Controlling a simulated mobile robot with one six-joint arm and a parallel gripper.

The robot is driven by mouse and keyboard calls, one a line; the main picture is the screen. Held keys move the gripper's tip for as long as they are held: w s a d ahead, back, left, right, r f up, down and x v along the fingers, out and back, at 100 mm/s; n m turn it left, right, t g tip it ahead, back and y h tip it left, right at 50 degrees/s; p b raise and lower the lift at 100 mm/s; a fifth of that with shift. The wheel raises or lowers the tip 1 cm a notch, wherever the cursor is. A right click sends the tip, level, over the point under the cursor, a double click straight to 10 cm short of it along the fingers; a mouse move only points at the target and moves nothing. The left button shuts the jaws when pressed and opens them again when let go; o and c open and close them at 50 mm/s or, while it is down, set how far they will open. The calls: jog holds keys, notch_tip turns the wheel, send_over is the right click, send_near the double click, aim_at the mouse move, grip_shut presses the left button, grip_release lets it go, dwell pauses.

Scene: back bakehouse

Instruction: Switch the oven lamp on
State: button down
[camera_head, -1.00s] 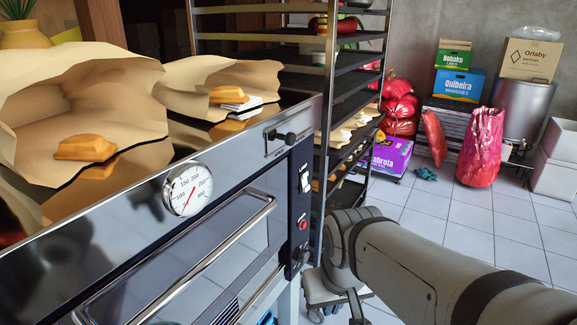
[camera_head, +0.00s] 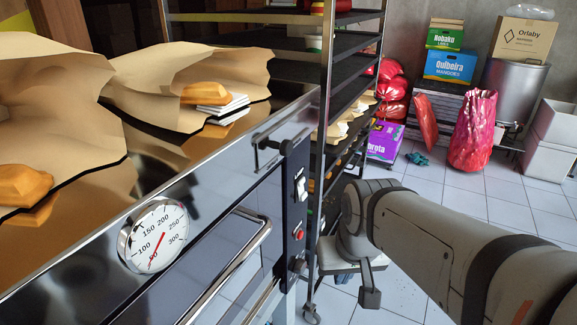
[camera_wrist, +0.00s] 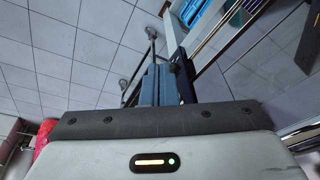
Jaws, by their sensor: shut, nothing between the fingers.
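The steel oven (camera_head: 222,160) fills the left and front in the head view. A dark control panel (camera_head: 294,212) runs down its right end, with a white rocker switch (camera_head: 301,188) near the top. Which way the rocker is set is too small to tell. A red round button (camera_head: 298,235) and a dark knob (camera_head: 297,265) sit below it. My gripper's fingers show in the wrist view (camera_wrist: 156,76), shut and empty, pointing away from the camera. In the head view my arm is right of the panel, apart from the rocker; the fingertips are not clearly seen.
A temperature dial (camera_head: 154,236) and a bar handle (camera_head: 240,240) are on the oven front. A tall tray rack (camera_head: 326,110) stands close behind the panel. Loaves and brown paper lie on the oven top. Boxes and red sacks (camera_head: 393,100) stand farther back. Tiled floor is open at right.

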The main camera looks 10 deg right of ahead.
aim_at(302, 189)
jog(key=w+d+r+m+t, duration=0.2)
jog(key=w+r+m, duration=0.1)
jog(key=w, duration=0.6)
jog(key=w+d+r+m+t+y, duration=0.1)
jog(key=w+r, duration=0.3)
jog(key=w, duration=0.5)
jog(key=shift+w+d+m+t+y+b, duration=0.3)
jog(key=shift+w+d+m+t+b, duration=0.15)
jog(key=shift+d+m, duration=0.4)
jog(key=shift+a, duration=0.1)
jog(key=w+a+f+p, duration=0.1)
jog(key=w+a+f, duration=0.3)
jog(key=w+f, duration=0.3)
jog(key=shift+w+a+f, duration=0.3)
jog(key=shift+a+f, duration=0.05)
jog(key=shift+f, duration=0.65)
jog(key=shift+r+b, duration=0.3)
jog(key=shift+r, duration=0.4)
